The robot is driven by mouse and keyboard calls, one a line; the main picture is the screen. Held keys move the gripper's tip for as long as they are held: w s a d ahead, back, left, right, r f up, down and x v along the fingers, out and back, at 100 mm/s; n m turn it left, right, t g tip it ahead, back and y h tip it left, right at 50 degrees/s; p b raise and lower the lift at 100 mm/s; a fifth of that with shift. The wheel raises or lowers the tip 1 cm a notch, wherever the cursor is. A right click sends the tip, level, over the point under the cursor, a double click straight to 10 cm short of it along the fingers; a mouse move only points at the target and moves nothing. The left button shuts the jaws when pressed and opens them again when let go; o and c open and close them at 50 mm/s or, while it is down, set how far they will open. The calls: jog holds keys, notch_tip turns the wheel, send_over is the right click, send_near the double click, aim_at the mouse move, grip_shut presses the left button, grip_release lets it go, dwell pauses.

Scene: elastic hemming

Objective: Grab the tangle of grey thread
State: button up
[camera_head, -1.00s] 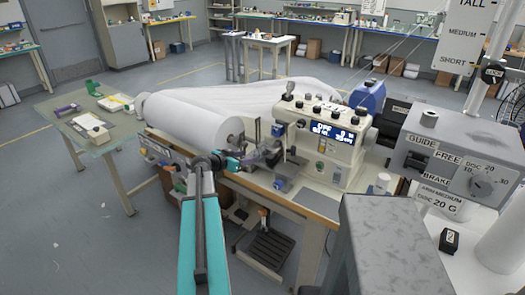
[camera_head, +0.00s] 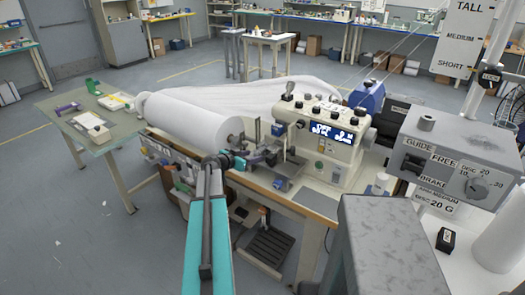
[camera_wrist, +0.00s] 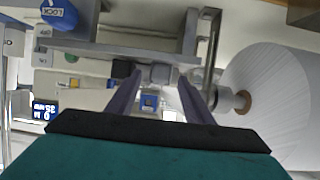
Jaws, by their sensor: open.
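My gripper (camera_head: 265,154) is at the front of the sewing machine (camera_head: 325,140), between the white roll and the machine head. In the wrist view its two purple fingers (camera_wrist: 159,80) are spread apart with a gap between them. A small grey block and metal machine parts (camera_wrist: 160,73) show beyond the gap. I cannot make out a tangle of grey thread in either view. It may be hidden by the fingers or too small to tell from the grey metal. Nothing is visibly held.
The white fabric roll (camera_head: 190,118) lies left of my gripper and looms at the right of the wrist view (camera_wrist: 275,95). A blue LOCK knob (camera_wrist: 60,14) is at the wrist view's upper left. A grey control box (camera_head: 455,165) stands at the right.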

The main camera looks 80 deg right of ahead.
aim_at(255, 155)
jog(key=shift+p+x, duration=0.85)
jog(key=shift+x, duration=0.9)
jog(key=c, duration=1.1)
jog(key=shift+r, duration=0.15)
jog(key=shift+r+b, duration=1.8)
jog(key=shift+r, duration=3.1)
